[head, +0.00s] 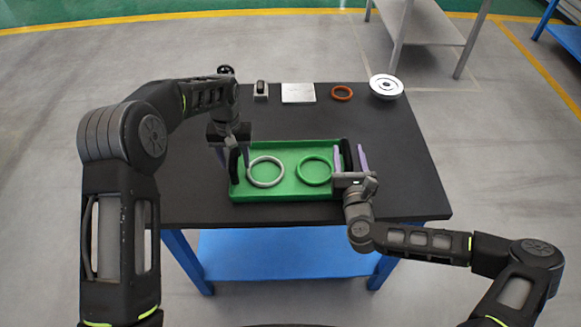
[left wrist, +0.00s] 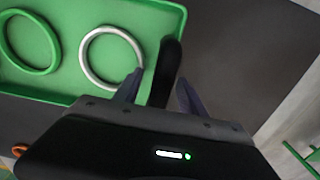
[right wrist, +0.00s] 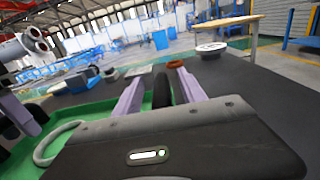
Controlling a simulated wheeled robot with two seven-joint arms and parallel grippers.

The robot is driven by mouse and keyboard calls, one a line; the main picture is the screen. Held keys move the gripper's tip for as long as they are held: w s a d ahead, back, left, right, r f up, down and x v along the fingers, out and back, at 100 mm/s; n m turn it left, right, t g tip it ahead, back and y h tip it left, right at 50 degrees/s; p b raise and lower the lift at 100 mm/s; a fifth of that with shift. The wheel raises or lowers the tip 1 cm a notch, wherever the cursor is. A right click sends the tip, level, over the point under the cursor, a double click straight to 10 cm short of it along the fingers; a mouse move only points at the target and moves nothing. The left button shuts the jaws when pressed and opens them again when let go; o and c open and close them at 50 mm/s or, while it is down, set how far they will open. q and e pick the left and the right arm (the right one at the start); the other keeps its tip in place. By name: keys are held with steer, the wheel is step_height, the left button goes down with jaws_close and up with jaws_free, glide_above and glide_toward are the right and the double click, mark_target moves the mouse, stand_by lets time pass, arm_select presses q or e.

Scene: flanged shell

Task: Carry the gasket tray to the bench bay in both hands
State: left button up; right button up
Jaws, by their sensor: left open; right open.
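The green gasket tray (head: 291,146) lies on the dark table top. A silver ring (head: 250,177) and a green ring (head: 314,183) lie flat in it. Black handles stand at its left end (head: 234,166) and right end (head: 348,156). My left gripper (head: 236,155) is open, with its fingers on either side of the left handle, which also shows between them in the left wrist view (left wrist: 166,70). My right gripper (head: 350,158) is open, with its fingers on either side of the right handle, seen between them in the right wrist view (right wrist: 162,90). Any contact is unclear.
Along the table's (head: 400,140) back edge are a small grey block (head: 261,92), a white plate (head: 298,93), an orange ring (head: 342,93) and a silver flanged disc (head: 386,87). A grey bench (head: 425,25) stands beyond. Open floor surrounds the table.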

arm_select(q)
steer(key=shift+f, duration=0.1)
arm_select(e)
steer(key=shift+w, duration=0.1)
arm_select(q)
steer(key=shift+c, duration=0.3)
arm_select(e)
steer(key=shift+c, duration=0.3)
arm_select(q)
jaws_close()
arm_select(e)
jaws_close()
steer(key=shift+r, duration=0.15)
stand_by(0.3)
